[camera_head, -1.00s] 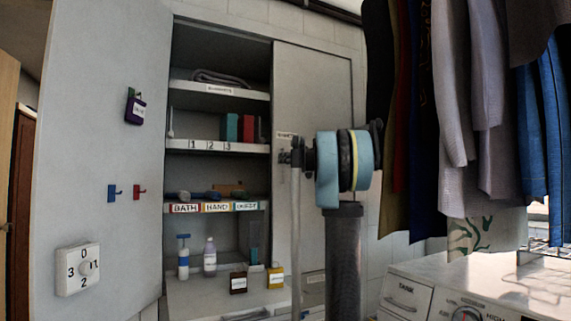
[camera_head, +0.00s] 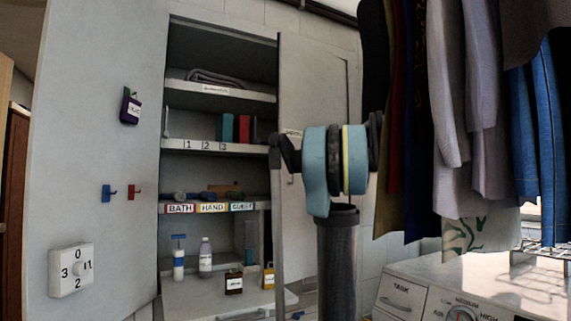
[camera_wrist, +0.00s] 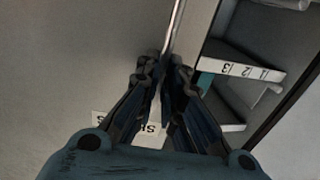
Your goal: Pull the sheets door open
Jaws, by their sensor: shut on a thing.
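The sheets door (camera_head: 313,80) is the grey right-hand door of the tall cabinet. It stands slightly ajar, with its free edge out from the cabinet front. A long thin metal handle bar (camera_head: 278,245) runs down near that edge; it also shows in the wrist view (camera_wrist: 176,28). My gripper (camera_head: 281,155) is shut on the bar, and the wrist view shows the fingers (camera_wrist: 163,80) closed around it. A white label (camera_wrist: 150,130) on the door is partly hidden by the fingers. My arm hides much of the door's lower part.
The left door (camera_head: 100,130) stands wide open with hooks and a dial. Shelves (camera_head: 215,148) hold folded cloth, books and bottles. Hanging clothes (camera_head: 460,110) and a white machine (camera_head: 450,290) crowd the right side. A pull-out board (camera_head: 195,295) juts out low in the cabinet.

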